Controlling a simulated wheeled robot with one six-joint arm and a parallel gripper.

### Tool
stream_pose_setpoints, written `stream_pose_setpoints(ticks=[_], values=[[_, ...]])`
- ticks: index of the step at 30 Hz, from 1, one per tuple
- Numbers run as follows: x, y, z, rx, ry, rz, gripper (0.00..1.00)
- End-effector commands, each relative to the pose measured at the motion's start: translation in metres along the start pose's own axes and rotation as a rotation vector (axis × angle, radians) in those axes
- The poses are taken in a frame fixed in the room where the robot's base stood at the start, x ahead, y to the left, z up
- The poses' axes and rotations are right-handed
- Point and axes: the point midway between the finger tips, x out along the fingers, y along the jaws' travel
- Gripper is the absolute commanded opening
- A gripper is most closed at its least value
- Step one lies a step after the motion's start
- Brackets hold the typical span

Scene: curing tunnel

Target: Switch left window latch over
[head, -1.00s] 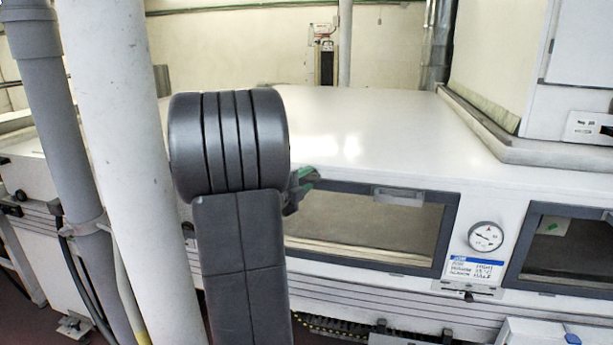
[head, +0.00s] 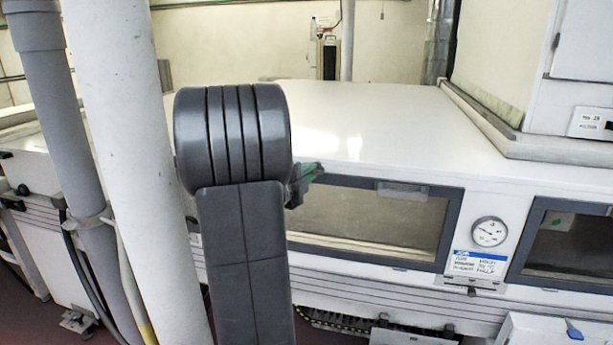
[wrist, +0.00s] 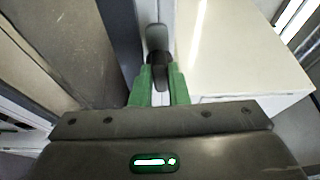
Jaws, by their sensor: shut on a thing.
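The left window (head: 375,220) is a dark-framed pane in the front of the white tunnel, partly hidden by my arm in the head view. The left window latch (wrist: 157,42) is a dark grey handle, upright in the wrist view. My gripper (wrist: 158,85) has green fingers on both sides of the latch's lower part and is shut on it. In the head view my arm hides the latch and most of my gripper. Only a bit of green and dark grey shows beside the arm, at the window's upper left corner.
A white pipe (head: 130,150) and a grey pipe (head: 60,110) stand close to the left of my arm. A round gauge (head: 489,232) sits between the left window and the right window (head: 565,245). The tunnel's white top (head: 370,120) is clear.

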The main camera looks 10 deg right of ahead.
Motion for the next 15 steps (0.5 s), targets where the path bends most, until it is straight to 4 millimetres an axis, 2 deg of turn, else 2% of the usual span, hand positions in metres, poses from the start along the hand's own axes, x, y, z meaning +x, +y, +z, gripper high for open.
stream_pose_setpoints(ticks=[15], values=[[-0.0001, 0.0045, 0.0003, -0.38, 0.001, -0.166, 0.0]])
